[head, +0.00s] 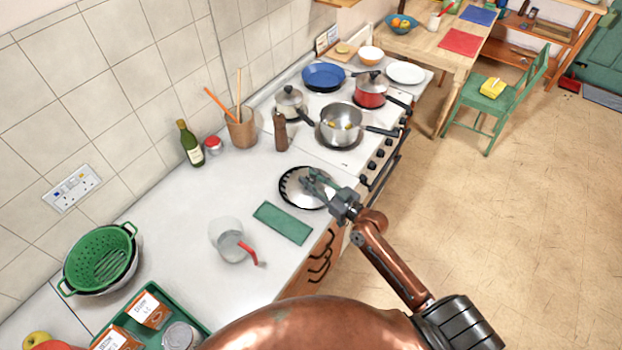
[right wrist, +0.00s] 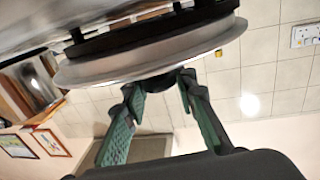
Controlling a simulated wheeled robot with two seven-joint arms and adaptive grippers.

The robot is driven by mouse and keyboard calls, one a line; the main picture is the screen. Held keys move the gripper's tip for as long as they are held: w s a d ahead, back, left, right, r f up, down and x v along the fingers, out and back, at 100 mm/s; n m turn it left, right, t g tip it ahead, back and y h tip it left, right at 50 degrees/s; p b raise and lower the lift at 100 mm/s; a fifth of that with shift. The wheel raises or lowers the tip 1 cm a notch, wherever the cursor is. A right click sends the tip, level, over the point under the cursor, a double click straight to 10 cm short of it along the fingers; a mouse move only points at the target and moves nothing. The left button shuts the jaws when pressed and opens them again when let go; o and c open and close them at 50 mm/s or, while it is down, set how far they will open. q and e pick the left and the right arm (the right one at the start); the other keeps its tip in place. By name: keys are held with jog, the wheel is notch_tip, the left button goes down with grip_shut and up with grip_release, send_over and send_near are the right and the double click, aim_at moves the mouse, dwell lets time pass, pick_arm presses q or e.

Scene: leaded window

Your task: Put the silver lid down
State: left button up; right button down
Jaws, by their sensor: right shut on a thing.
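The silver lid (head: 303,198) is in my right gripper (head: 316,182), over a dark round trivet (head: 284,190) on the worktop. In the right wrist view my right gripper (right wrist: 158,84) has its two green-padded fingers closed about the lid's dark knob. The lid (right wrist: 150,62) looks about level there, with the dark trivet (right wrist: 150,35) close against its far side. I cannot tell whether lid and trivet touch. An open steel pot (head: 341,118) with food in it stands on the hob. My left gripper is not in view.
A green cloth (head: 283,223) and a measuring jug with a red handle (head: 234,246) lie near the trivet. A pepper mill (head: 280,131), a utensil pot (head: 242,128) and a bottle (head: 190,143) stand behind.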

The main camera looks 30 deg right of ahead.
jog(key=c, duration=1.6)
grip_release()
jog(key=shift+f, duration=0.1)
jog(key=shift+s, duration=0.1)
jog(key=b+v, duration=0.1)
jog(key=v, duration=0.9)
jog(key=shift+s+d+b, duration=0.15)
jog(key=shift+s+b, duration=0.15)
jog(key=shift+s+d, duration=0.2)
jog(key=shift+s, duration=0.35)
